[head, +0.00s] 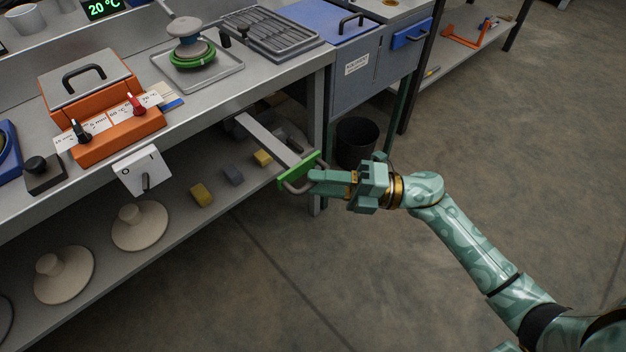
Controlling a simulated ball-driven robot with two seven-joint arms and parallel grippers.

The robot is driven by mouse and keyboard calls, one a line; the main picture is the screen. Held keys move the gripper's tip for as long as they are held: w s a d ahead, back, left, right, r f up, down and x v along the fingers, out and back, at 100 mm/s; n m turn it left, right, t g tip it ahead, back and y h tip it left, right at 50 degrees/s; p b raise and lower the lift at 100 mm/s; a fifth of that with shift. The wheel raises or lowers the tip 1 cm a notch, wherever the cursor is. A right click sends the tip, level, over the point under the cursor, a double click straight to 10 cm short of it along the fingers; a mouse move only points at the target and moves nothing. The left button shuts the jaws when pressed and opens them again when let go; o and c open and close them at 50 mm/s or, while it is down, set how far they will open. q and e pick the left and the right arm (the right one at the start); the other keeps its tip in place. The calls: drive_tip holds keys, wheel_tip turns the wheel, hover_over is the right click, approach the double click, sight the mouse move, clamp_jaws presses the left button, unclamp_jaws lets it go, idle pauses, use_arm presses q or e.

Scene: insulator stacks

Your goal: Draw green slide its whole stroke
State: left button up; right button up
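The green slide (291,181) is a green front plate with a grey bow handle, on a long pale bar (268,140). The bar sticks out from under the bench top, so the plate stands out in front of the bench edge. My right gripper (318,182) is at the handle, its fingers pointing left and reaching the handle bow. The fingers look close together around the handle, but the exact contact is small in the head view. My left gripper is not in view.
The bench (215,105) carries an orange box (115,133) and a grey tray (222,76). Below, the shelf (165,255) holds pale discs and small blocks. A black bin (357,142) stands behind my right gripper. The floor at right is clear.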

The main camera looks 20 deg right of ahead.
drive_tip(key=shift+x, duration=0.85)
clamp_jaws()
drive_tip(key=shift+s+d+r+p, duration=0.1)
drive_tip(key=shift+s+d+p, duration=0.05)
drive_tip(key=shift+s+p, duration=0.2)
drive_tip(key=shift+s+d, duration=0.1)
drive_tip(key=shift+s, duration=0.3)
drive_tip(key=shift+f, duration=0.2)
unclamp_jaws()
drive_tip(key=shift+d+r, duration=0.1)
use_arm(q)
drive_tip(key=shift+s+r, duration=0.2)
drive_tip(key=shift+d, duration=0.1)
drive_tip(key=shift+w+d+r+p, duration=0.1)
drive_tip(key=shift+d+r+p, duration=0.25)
drive_tip(key=shift+p, duration=0.35)
use_arm(e)
drive_tip(key=v, duration=1.6)
drive_tip(key=shift+d, duration=0.15)
